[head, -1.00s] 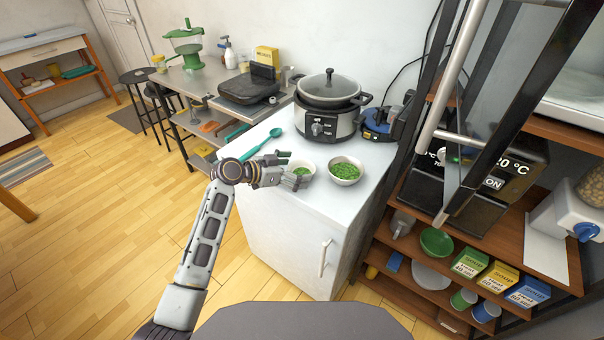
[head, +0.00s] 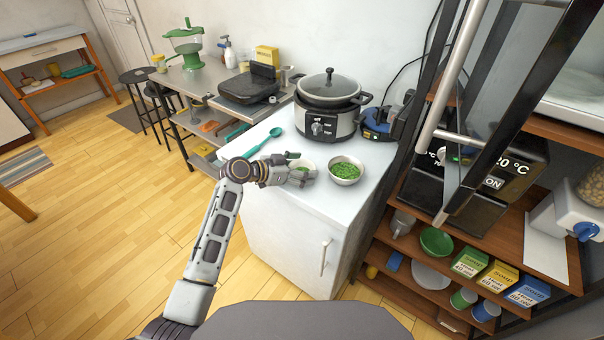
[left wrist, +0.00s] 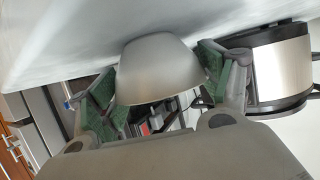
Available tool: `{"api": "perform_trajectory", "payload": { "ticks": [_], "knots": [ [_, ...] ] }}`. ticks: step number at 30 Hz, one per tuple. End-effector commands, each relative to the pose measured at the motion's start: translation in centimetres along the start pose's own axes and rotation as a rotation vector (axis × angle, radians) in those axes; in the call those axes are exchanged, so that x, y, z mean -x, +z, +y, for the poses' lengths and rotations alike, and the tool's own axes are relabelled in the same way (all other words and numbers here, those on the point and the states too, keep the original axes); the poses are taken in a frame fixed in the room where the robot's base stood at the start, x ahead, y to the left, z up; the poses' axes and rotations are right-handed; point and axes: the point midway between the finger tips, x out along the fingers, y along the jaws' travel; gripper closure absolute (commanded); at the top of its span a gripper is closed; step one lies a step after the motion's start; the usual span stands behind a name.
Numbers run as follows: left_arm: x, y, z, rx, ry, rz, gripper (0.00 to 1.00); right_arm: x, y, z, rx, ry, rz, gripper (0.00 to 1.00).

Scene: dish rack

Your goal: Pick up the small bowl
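In the left wrist view the bowl (left wrist: 158,70) shows plain and greyish between the two green-padded fingers of my left gripper (left wrist: 157,84). The fingers are spread around it, one on each side; whether the pads touch it I cannot tell. My right gripper is not in view.
A slow cooker (head: 328,105) with a glass lid stands behind the bowls, with a blue-and-black appliance (head: 380,122) beside it. A teal spoon (head: 266,139) lies at the left of the counter. A shelf unit (head: 420,255) stands at the right.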

Motion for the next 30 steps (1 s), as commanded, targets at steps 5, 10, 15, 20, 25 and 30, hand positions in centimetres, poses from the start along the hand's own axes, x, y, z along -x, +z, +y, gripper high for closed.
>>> {"api": "perform_trajectory", "payload": {
  "ticks": [5,10,15,20,25,30],
  "knots": [
    [0.0,0.0,0.0,0.0,-0.001,0.0,0.51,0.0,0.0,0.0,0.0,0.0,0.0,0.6],
    [0.0,-0.1,0.0,-0.001,-0.001,0.001,0.53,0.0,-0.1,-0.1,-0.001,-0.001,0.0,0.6],
    [0.1,-0.1,0.0,-0.001,-0.001,0.001,0.53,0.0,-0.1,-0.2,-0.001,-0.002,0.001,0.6],
    [0.3,-0.8,0.0,-0.002,-0.001,0.001,0.53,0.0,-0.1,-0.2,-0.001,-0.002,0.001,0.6],
    [1.0,-2.4,0.0,-0.005,-0.001,0.001,0.53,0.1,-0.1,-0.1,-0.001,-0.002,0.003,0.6],
    [2.0,-4.7,-0.1,-0.005,-0.002,0.002,0.53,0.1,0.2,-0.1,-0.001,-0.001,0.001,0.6]
  ]
}}
